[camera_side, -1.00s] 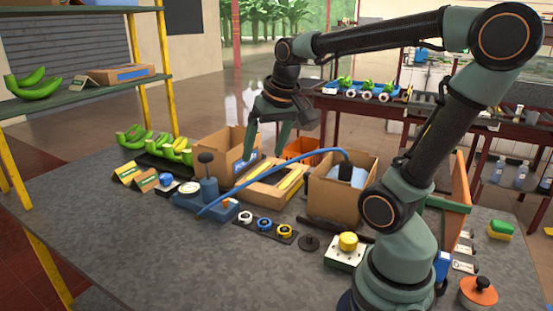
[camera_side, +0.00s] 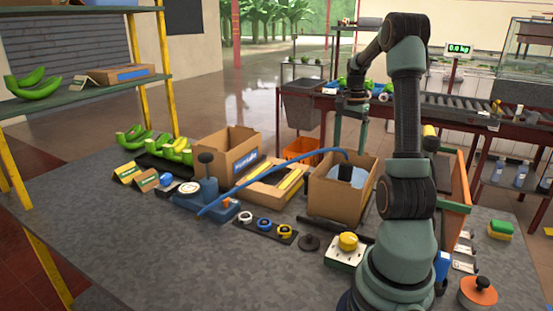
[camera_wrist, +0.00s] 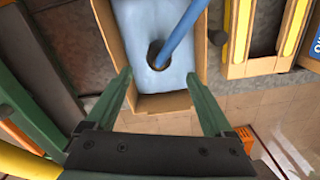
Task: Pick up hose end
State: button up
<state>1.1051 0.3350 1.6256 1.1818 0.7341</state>
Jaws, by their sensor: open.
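A blue hose (camera_side: 290,162) arches from beside the blue pump-like stand (camera_side: 210,203) to a cardboard box (camera_side: 332,202). Its right end goes down at a black collar (camera_side: 345,172) in a pale blue container (camera_side: 361,178) inside that box. In the wrist view the hose (camera_wrist: 183,32) enters a dark round opening in the pale blue container (camera_wrist: 130,25); its tip there is hidden. My gripper (camera_side: 350,143) is open and empty above the box's far side. In the wrist view my gripper (camera_wrist: 158,74) has its fingertips apart, either side of the box's near part, not touching the hose.
A tray with yellow strips (camera_side: 275,186) and an open cardboard box (camera_side: 228,152) stand left of the hose box. A strip of coloured rings (camera_side: 265,228) and a yellow-knobbed box (camera_side: 346,245) lie in front. The left front of the table is clear.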

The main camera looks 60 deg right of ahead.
aim_at(347, 163)
jog(key=f, duration=0.9)
jog(key=shift+a, duration=0.2)
grip_shut()
